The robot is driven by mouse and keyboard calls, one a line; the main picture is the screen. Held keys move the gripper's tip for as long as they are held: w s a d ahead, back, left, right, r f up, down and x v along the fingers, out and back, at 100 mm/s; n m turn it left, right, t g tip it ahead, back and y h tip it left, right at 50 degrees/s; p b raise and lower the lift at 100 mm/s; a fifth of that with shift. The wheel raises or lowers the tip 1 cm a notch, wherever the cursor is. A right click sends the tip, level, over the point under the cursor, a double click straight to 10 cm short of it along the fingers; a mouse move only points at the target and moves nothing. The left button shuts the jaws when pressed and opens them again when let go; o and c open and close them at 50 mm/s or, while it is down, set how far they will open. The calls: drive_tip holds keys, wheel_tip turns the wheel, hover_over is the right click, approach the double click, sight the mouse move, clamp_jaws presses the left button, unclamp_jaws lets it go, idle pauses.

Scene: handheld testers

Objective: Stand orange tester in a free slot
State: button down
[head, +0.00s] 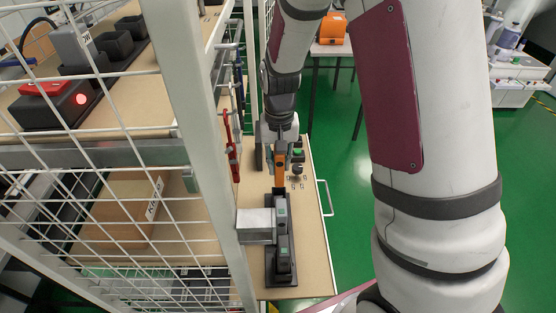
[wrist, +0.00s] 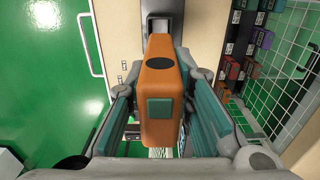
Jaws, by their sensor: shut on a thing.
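My gripper (head: 281,150) is shut on the orange tester (head: 280,178) above the narrow wooden table. In the wrist view the orange tester (wrist: 161,100), with a dark oval and a green square panel, sits between the teal-lined fingers of my gripper (wrist: 163,118). A dark holder (head: 268,262) stands on the table on the near side of the tester, with dark grey testers (head: 283,248) with small green screens in it. In the wrist view part of the holder (wrist: 161,22) shows beyond the tester. I cannot tell which slot is free, or whether the tester touches the holder.
A pale box (head: 256,226) stands close left of the holder. A white post and wire mesh (head: 197,150) border the table's left side, with a red object (head: 232,145) hanging there. Small items (head: 297,172) lie right of my gripper.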

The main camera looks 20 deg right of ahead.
sight(279, 177)
drive_tip(key=shift+f+b, duration=1.55)
drive_tip(key=shift+f, duration=1.35)
drive_tip(key=shift+f+b, duration=1.35)
drive_tip(key=shift+f, duration=1.2)
drive_tip(key=c, duration=1.3)
unclamp_jaws()
wheel_tip(279, 177, up, 12)
drive_tip(key=shift+r, duration=0.1)
drive_tip(key=shift+s, duration=0.1)
